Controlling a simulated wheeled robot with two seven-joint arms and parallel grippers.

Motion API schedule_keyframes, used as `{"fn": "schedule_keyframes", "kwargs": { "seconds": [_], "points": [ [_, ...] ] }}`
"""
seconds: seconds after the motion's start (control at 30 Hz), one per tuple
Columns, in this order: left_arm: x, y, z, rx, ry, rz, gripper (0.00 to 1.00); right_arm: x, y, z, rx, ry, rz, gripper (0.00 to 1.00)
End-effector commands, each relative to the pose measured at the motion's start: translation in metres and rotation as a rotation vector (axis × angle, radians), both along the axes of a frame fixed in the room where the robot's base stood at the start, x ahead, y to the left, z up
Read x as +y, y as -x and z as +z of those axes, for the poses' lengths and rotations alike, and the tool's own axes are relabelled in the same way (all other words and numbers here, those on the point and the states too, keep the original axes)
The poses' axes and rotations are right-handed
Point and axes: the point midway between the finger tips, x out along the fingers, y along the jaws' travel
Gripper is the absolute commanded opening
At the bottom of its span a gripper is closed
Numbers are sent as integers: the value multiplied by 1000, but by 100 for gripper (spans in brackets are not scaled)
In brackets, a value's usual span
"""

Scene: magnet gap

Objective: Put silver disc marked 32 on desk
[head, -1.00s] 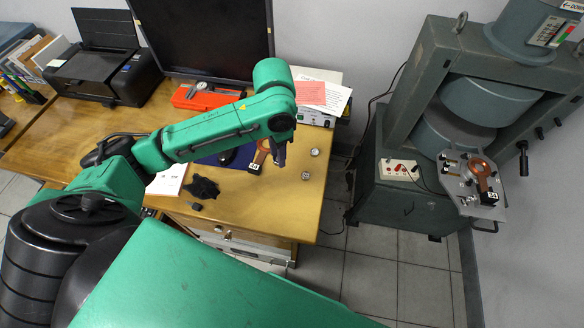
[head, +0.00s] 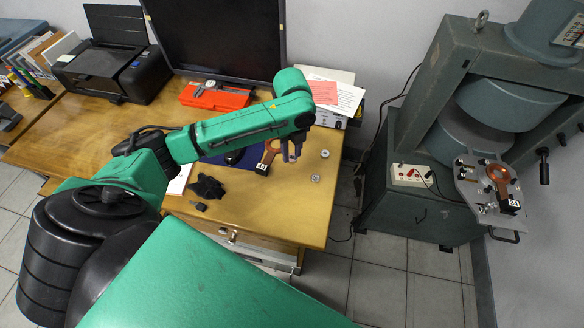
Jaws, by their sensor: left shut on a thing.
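My left gripper (head: 291,152) is above the desk (head: 250,215), just right of a copper-coloured paddle. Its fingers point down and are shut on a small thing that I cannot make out. Two small silver discs lie on the desk right of the gripper: one farther back (head: 325,154) and one nearer (head: 315,179). Their marks are too small to read, so I cannot tell which disc is 32. My right gripper is not in view.
The copper-coloured paddle (head: 269,153) has a black tag. A red case (head: 215,96) and a monitor (head: 215,40) stand behind. The magnet (head: 480,110) is right, with another paddle (head: 502,180) on its shelf. The desk's front right is clear.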

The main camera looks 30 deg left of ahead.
Motion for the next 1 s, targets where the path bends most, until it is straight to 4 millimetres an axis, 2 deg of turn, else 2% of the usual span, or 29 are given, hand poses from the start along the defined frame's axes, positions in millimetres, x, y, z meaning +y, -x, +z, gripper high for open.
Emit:
{"fn": "schedule_keyframes", "kwargs": {
  "seconds": [0.03, 0.1, 0.4, 0.73, 0.77, 0.8, 0.83, 1.0],
  "points": [
    [0, 1, -14, 5, 1, 2, 0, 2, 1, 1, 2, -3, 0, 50],
    [0, 1, -29, 2, 0, 0, 0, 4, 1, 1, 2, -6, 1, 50],
    [0, 0, -80, 1, 0, 1, 0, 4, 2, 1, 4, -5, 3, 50],
    [0, 0, -85, -1, 1, 1, 0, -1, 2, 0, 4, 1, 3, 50],
    [0, 0, -86, -2, 1, 1, 39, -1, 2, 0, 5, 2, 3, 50],
    [0, 0, -85, -2, 1, 1, 54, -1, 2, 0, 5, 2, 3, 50],
    [0, 0, -85, -2, 1, 1, 65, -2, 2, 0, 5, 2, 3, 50],
    [0, 0, -85, -1, 1, 1, 65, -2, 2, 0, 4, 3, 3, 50]
  ]
}}
